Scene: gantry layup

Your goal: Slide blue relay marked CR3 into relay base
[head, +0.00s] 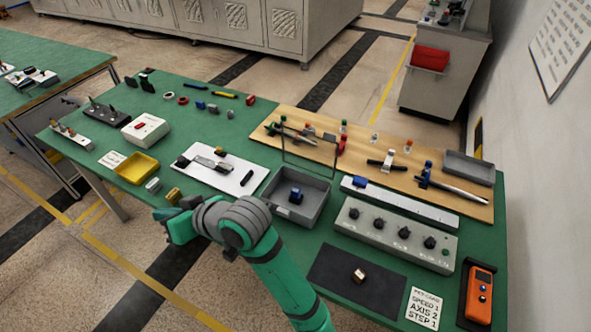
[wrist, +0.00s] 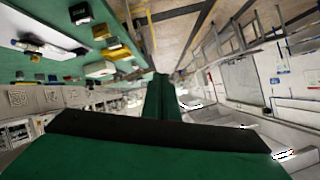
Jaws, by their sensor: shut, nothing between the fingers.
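A blue block (head: 296,195), which may be the relay, sits inside a grey bin (head: 318,207) with a raised wire handle. Another blue block (head: 360,182) sits at the left end of a long pale rail (head: 405,203). A smaller blue block (head: 200,105) lies at the back of the table. No CR3 marking is readable, and I cannot tell which part is the relay base. My gripper (head: 168,226) is shut and empty at the table's front edge, left of the bin and apart from all blue blocks. Its fingers also show in the wrist view (wrist: 161,84).
A white board (head: 228,184) with metal parts lies left of the bin. A yellow tray (head: 136,168) and white box (head: 147,131) are further left. A grey knob panel (head: 395,232), a dark mat (head: 335,282) and an orange device (head: 479,292) fill the right front.

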